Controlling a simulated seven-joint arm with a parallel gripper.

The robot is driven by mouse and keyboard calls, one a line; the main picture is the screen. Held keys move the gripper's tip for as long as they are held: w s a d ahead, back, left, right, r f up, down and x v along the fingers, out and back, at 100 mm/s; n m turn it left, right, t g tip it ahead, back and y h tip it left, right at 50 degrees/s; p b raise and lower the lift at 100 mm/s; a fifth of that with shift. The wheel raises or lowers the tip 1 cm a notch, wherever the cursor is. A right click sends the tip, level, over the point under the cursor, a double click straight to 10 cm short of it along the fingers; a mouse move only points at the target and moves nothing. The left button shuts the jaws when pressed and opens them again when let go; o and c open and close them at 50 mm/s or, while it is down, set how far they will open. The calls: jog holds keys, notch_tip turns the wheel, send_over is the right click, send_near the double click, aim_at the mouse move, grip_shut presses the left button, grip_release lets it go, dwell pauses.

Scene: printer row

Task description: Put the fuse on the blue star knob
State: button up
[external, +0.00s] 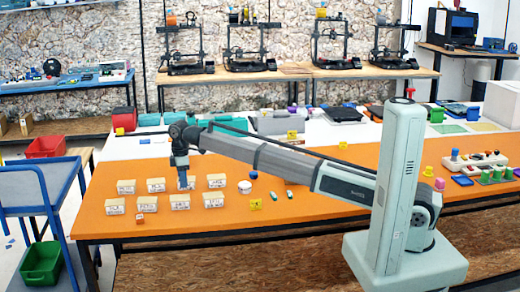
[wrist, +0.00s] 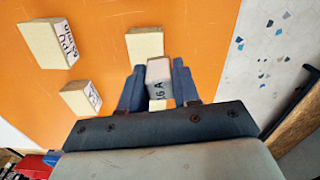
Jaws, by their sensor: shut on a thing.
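My gripper (wrist: 158,88) is shut on a small pale pinkish block marked with an "A" (wrist: 159,70), which looks like the fuse. In the external view my gripper (external: 184,178) points down among the cream labelled blocks, low over the orange table; the held piece is too small to make out there. Whether it touches anything below is not clear. I cannot pick out a blue star knob with certainty. A small bluish piece (external: 273,196) lies on the orange table to the right of my gripper, its shape too small to tell.
Cream labelled blocks stand around my gripper, such as one at front left (external: 115,206) and one beside it (external: 217,181). A small orange-red block (external: 140,218), a white round piece (external: 245,187) and a yellow piece (external: 256,205) are nearby.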

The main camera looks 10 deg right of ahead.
jog(key=w+d+m, duration=0.2)
jog(key=w+d, duration=0.5)
jog(key=w, duration=0.2)
notch_tip(320, 180, up, 2)
jog(key=r, duration=0.1)
send_over(254, 173)
jog(key=shift+f, duration=5.05)
jog(key=shift+f, duration=0.15)
jog(key=o, duration=1)
jog(key=shift+o, duration=0.2)
notch_tip(254, 173, up, 12)
jog(key=shift+r, duration=0.2)
